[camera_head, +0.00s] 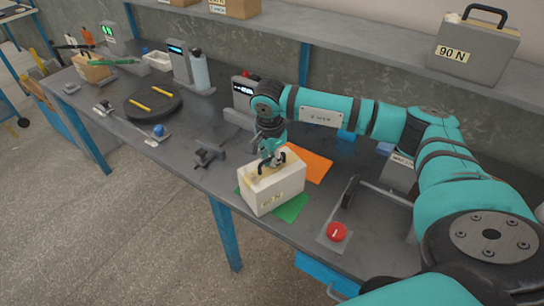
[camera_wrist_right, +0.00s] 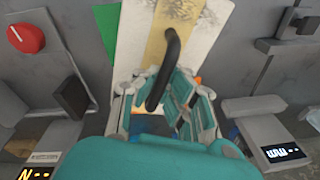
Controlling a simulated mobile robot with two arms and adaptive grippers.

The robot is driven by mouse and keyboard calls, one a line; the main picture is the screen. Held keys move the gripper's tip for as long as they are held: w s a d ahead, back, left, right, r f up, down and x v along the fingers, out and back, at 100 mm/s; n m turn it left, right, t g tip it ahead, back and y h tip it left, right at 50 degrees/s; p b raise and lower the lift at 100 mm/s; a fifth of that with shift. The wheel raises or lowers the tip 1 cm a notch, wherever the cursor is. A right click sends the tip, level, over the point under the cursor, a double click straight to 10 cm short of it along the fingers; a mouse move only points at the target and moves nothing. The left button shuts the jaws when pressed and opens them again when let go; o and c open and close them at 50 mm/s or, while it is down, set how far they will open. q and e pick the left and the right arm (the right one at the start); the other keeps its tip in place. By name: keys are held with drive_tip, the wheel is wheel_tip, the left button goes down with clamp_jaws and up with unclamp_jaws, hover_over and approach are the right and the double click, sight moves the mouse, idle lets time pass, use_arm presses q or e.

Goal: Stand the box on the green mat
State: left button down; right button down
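The box (camera_head: 280,190) is pale with a yellow band on top, a dark handle and a weight label on its front. It looks about upright over the green mat (camera_head: 293,207), which shows at its left and front right. I cannot tell whether its base touches the mat. In the right wrist view the box (camera_wrist_right: 205,20) shows from above, with green (camera_wrist_right: 105,25) beside it. My right gripper (camera_head: 270,158) is at the handle from above; in its wrist view the fingers (camera_wrist_right: 163,95) close around the handle. My left gripper is out of view.
An orange mat (camera_head: 317,166) lies just behind the box. A small dark clamp (camera_head: 207,157) is to the left. A grey 90 N case (camera_head: 474,50) sits on the shelf.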

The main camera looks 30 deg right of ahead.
drive_tip(key=c, duration=2)
unclamp_jaws()
drive_tip(key=shift+f, duration=0.1)
drive_tip(key=o, duration=0.5)
drive_tip(key=shift+s, duration=0.1)
drive_tip(key=shift+r, duration=0.45)
drive_tip(key=r, duration=0.3)
drive_tip(key=a+r+b, duration=0.1)
drive_tip(key=r, duration=0.3)
drive_tip(key=s+r+b, duration=0.1)
drive_tip(key=r, duration=0.3)
drive_tip(key=shift+a+r, duration=0.15)
drive_tip(key=shift+r, duration=0.05)
